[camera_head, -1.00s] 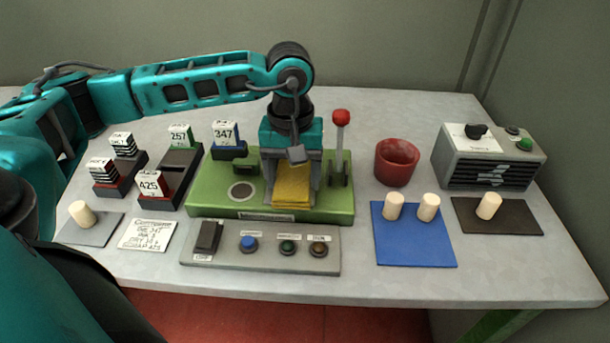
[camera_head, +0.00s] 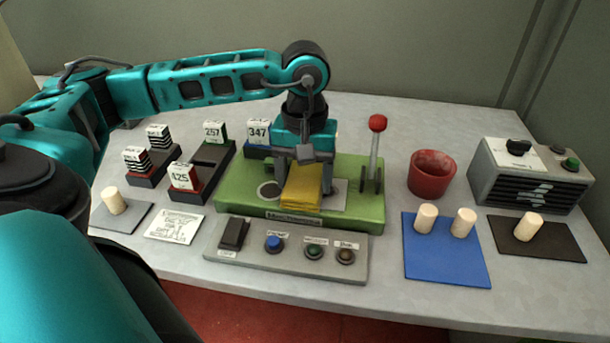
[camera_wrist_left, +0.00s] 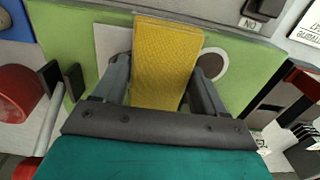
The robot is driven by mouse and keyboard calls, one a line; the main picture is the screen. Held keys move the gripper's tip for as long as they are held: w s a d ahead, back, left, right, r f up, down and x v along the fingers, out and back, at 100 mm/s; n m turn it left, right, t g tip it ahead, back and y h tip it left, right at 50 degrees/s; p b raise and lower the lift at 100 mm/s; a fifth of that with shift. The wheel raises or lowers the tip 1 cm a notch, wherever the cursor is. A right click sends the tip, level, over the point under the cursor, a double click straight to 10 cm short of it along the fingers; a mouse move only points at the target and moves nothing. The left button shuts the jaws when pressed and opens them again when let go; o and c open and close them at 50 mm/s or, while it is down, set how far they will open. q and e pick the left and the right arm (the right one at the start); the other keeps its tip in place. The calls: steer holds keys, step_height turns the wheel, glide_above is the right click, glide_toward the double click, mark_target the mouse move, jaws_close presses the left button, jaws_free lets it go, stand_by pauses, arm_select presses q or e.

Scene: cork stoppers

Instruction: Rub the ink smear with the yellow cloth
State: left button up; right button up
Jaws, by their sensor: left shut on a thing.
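The yellow cloth (camera_head: 302,190) is a folded pad, low over the green base (camera_head: 230,205) of the press-like stand. My left gripper (camera_head: 304,178) is shut on it, with one finger at each side. A pale plate (camera_head: 336,196) shows just right of the cloth in the head view. I see no ink smear; the cloth and gripper hide part of the base. Whether the cloth touches the base is unclear. My right gripper is not in view.
A red-knobbed lever (camera_head: 376,145) rises right of the gripper. A control panel (camera_head: 290,257) with buttons lies in front. Numbered blocks stand left and behind. A red cup (camera_head: 431,174), a blue mat (camera_head: 447,262) with corks and a grey box (camera_head: 530,175) are to the right.

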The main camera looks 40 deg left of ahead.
mark_target(341, 196)
arm_select(q)
steer(key=shift+w+d+f, duration=0.1)
steer(key=shift+w+d, duration=0.45)
steer(key=shift+d, duration=0.4)
steer(key=shift+w+d+r, duration=0.1)
steer(key=shift+w+d, duration=0.5)
steer(key=shift+d, duration=0.35)
steer(key=shift+w+d+f, duration=0.1)
steer(key=shift+w+d, duration=0.45)
steer(key=shift+d, duration=0.4)
steer(key=shift+r+p, duration=1.4)
steer(key=shift+r, duration=1.75)
step_height(341, 196, up, 3)
steer(key=shift+f+p, duration=0.1)
steer(key=shift+p, duration=0.85)
steer(key=shift+a+f, duration=0.1)
steer(key=shift+f, duration=0.05)
